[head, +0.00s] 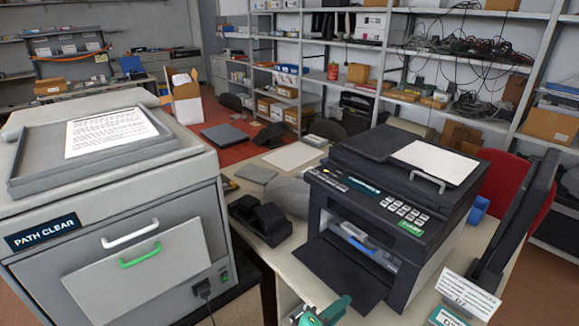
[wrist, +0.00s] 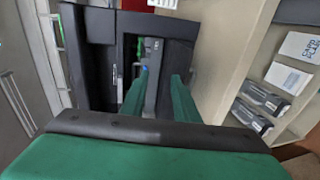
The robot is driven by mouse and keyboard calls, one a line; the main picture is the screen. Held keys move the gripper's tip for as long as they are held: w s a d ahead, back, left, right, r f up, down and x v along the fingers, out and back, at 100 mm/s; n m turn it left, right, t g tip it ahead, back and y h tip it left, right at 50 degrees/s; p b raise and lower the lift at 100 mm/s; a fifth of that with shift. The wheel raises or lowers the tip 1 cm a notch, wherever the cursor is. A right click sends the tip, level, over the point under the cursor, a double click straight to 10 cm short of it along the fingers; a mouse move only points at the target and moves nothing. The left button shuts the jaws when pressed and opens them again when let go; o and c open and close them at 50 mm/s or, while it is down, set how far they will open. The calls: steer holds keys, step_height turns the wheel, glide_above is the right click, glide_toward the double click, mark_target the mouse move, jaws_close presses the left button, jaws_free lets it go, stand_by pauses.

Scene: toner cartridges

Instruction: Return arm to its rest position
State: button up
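My gripper (wrist: 160,80) shows in the wrist view as two green fingers held apart, with nothing visibly gripped between them. It points at the open front of the black printer (wrist: 88,60). In the head view, only teal parts of my gripper (head: 322,313) show at the bottom edge, below the printer's lowered front flap (head: 342,268); the fingertips are not clear there. The black printer (head: 330,193) stands on the desk with its front bay open.
A grey machine (head: 45,270) marked "PATH CLEAR" stands at left. A black device (head: 262,220) sits on the desk between the machines. Sign cards (head: 468,297) stand at lower right. In the wrist view, dark cartridges (wrist: 265,98) lie on a shelf at right.

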steer(key=s+a+f+t+y, duration=0.1)
steer(key=s+a+f+y, duration=0.35)
steer(key=s+f, duration=0.3)
steer(key=s+a+f+t+y, duration=0.2)
steer(key=s+a+f+y, duration=0.3)
steer(key=s, duration=0.3)
steer(key=s+a+r+m+t+y, duration=0.1)
steer(key=s+r+m, duration=0.3)
steer(key=s, duration=0.6)
steer(key=s+a+r+m, duration=0.2)
steer(key=s+r+m, duration=0.2)
steer(key=s, duration=0.6)
steer(key=shift+s+a+t+y, duration=0.15)
steer(key=shift+a+t+y, duration=0.15)
steer(key=shift+t+y, duration=0.1)
